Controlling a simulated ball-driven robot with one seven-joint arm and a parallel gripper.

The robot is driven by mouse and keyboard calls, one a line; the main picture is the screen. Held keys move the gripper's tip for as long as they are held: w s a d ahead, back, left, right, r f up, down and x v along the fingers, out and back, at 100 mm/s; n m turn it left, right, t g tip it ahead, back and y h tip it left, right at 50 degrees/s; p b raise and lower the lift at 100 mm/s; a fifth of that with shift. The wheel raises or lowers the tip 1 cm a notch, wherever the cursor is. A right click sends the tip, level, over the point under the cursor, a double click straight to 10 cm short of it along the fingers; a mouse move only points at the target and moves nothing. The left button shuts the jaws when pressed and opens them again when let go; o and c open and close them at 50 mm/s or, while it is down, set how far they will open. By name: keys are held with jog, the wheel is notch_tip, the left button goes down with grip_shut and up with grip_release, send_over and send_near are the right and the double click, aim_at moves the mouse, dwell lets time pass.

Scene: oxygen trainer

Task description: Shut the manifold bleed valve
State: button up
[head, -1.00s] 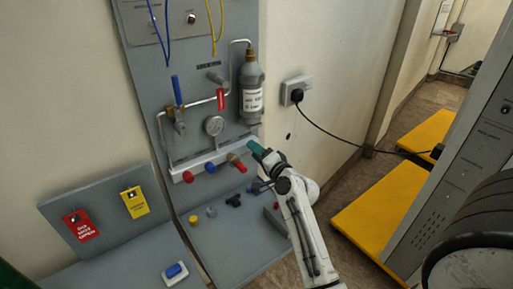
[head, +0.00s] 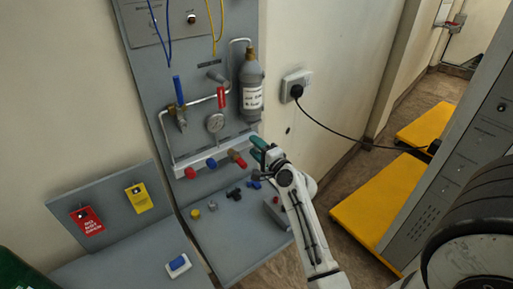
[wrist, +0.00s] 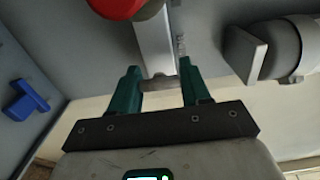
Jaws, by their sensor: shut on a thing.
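The pale manifold bar (head: 221,155) runs across the lower part of the grey panel, with red, blue and brown-red knobs along it. My gripper (head: 259,150) is at the bar's right end. In the wrist view, its two green fingers (wrist: 158,88) stand either side of a small grey crosspiece (wrist: 158,82) at the end of the bar (wrist: 153,45). The crosspiece looks like the bleed valve's handle, and the fingers are shut on it. In the head view, the gripper hides this handle, so its turn cannot be told there.
A red knob (wrist: 117,5) is close above the fingers in the wrist view. A socket with a black cable (head: 340,133) is on the wall to the right. A yellow platform (head: 380,205) lies beyond the arm.

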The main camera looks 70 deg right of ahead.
jog(key=shift+f, duration=0.1)
jog(key=o, duration=1.1)
jog(key=shift+c, duration=0.2)
jog(key=b+v, duration=0.1)
jog(key=v, duration=1)
jog(key=shift+b, duration=0.35)
jog(key=shift+w, duration=0.15)
